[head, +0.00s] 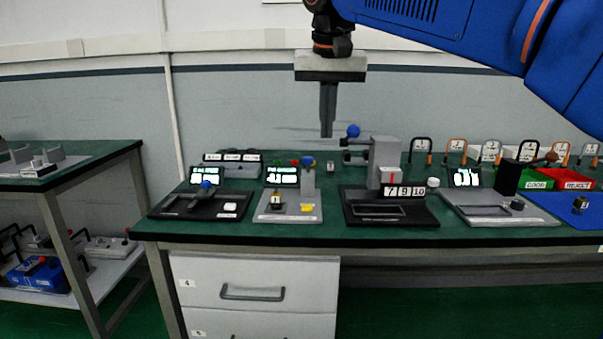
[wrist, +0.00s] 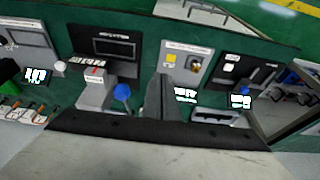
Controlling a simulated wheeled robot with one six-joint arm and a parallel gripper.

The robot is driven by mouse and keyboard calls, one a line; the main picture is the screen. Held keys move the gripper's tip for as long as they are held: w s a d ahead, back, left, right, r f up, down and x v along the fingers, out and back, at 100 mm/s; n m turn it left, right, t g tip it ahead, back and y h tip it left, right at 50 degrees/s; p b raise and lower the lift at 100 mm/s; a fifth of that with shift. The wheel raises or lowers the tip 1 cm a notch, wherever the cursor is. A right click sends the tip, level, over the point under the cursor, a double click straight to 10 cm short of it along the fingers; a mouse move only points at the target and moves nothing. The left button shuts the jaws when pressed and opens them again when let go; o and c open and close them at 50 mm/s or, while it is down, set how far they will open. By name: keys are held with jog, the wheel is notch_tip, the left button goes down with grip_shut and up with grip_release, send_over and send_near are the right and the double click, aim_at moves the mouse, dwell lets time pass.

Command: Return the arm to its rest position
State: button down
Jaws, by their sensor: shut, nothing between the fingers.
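My gripper (head: 327,134) hangs from my blue arm above the back middle of the green table (head: 300,233), pointing down. Its fingers are together with nothing between them. In the head view its tips appear just left of a blue ball knob (head: 353,130) on a grey fixture (head: 384,155). The fingers (wrist: 160,84) also show in the wrist view, over the table, between that fixture (wrist: 95,95) and a grey panel with a yellow block (wrist: 171,58). I see no contact with anything.
Several devices line the table, including a black plate with number cards (head: 404,191) and a grey plate with a screen (head: 283,176). Green (head: 538,184) and red (head: 577,184) bins stand at right with padlock-like shackles behind. A second table (head: 70,160) stands left. Space above the table's left looks clear.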

jog(key=s+d+f, duration=1.2)
jog(key=d+f, duration=0.3)
jog(key=d, duration=0.1)
jog(key=s+d+f, duration=0.4)
jog(key=s+f, duration=0.2)
jog(key=f, duration=0.4)
jog(key=s+d+f+t, duration=0.1)
jog(key=s+d+f, duration=0.2)
jog(key=s+f, duration=0.4)
notch_tip(320, 180, down, 4)
jog(key=shift+s+d+r, duration=0.25)
jog(key=shift+s+d, duration=0.05)
jog(key=shift+d, duration=0.05)
